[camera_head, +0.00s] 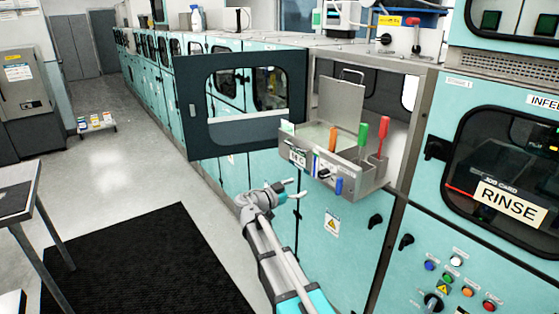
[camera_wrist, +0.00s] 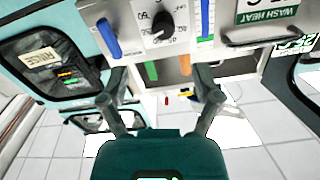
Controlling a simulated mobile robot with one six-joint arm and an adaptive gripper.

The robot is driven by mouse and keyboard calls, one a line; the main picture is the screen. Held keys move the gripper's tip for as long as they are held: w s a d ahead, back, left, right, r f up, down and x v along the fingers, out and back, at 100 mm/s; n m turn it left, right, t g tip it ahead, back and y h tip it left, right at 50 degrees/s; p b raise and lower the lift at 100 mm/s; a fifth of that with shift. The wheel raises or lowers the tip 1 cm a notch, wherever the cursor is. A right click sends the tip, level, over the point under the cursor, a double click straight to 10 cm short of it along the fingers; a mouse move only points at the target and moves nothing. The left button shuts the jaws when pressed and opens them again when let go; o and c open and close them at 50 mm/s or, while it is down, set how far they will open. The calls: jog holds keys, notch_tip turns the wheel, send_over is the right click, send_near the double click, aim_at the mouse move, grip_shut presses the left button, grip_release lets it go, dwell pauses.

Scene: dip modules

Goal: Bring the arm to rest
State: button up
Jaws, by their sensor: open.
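My gripper (camera_head: 294,189) is open and empty, in front of and below the grey module (camera_head: 348,178). In the wrist view my gripper (camera_wrist: 160,84) shows its two fingers spread with nothing held between them. The module has a black knob (camera_wrist: 162,25), blue levers and a green WASH HEAT label (camera_wrist: 268,12) on its front. In the head view it stands in the open bay of the teal machine, with orange, green and red handles upright on it and a raised metal lid (camera_head: 340,103). My arm reaches up from the bottom of the head view.
A dark-framed windowed door (camera_head: 196,135) hangs open to the left of the bay. A RINSE machine panel with buttons (camera_head: 457,276) is at right. A black mat (camera_head: 150,262) lies on the floor at left, beside a table (camera_head: 18,196). The floor beyond is mostly clear.

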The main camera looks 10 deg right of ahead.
jog(key=s+d+f+n+g+y, duration=0.6)
jog(key=s+d+f+y, duration=0.15)
jog(key=s+f, duration=0.55)
jog(key=s+a+f+n+g+y, duration=0.1)
jog(key=s+a+f+n+y, duration=0.1)
jog(key=s+n+y, duration=0.2)
jog(key=s+a+f+n+g+y, duration=0.2)
jog(key=s+f+n+y, duration=0.1)
jog(key=s, duration=0.5)
jog(key=shift+f+n+y, duration=0.15)
jog(key=shift+n+y, duration=0.3)
jog(key=shift+n, duration=0.05)
